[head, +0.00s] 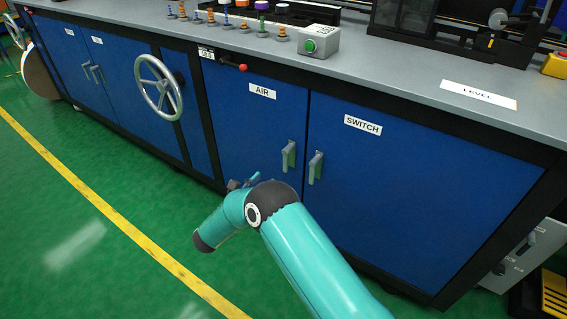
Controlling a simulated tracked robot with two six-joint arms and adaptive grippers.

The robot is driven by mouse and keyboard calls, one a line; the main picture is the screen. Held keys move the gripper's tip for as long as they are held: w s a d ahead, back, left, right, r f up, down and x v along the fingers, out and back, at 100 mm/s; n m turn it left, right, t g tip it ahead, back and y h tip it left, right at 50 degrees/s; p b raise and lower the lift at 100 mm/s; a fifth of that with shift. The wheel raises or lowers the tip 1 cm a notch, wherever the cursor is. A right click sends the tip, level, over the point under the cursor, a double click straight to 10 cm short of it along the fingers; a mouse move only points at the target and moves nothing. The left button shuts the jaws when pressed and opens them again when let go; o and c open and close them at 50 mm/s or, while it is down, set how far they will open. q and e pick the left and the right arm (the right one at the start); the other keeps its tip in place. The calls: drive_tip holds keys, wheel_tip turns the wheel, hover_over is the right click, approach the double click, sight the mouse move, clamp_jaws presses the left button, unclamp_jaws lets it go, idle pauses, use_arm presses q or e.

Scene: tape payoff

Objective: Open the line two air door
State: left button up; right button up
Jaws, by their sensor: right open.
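The blue door with the AIR label (250,120) is shut, in the front of the long cabinet. Its grey upright handle (289,156) is near its right edge. My right arm comes in from the lower right. Its gripper (241,183) shows as small dark parts just beyond the teal wrist, in front of the lower part of the AIR door and left of the handle. It is open and apart from the handle; the wrist hides most of it. My left gripper is not in view.
The blue SWITCH door (400,190) with its own handle (315,168) is directly right. A handwheel (158,88) juts out further left. A small red knob (243,68) sits above the AIR door. Green floor (75,210) with a yellow line is clear.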

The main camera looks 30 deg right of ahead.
sight(285, 160)
drive_tip(key=b+x, duration=0.2)
drive_tip(key=x, duration=1.1)
drive_tip(key=shift+f, duration=0.1)
clamp_jaws()
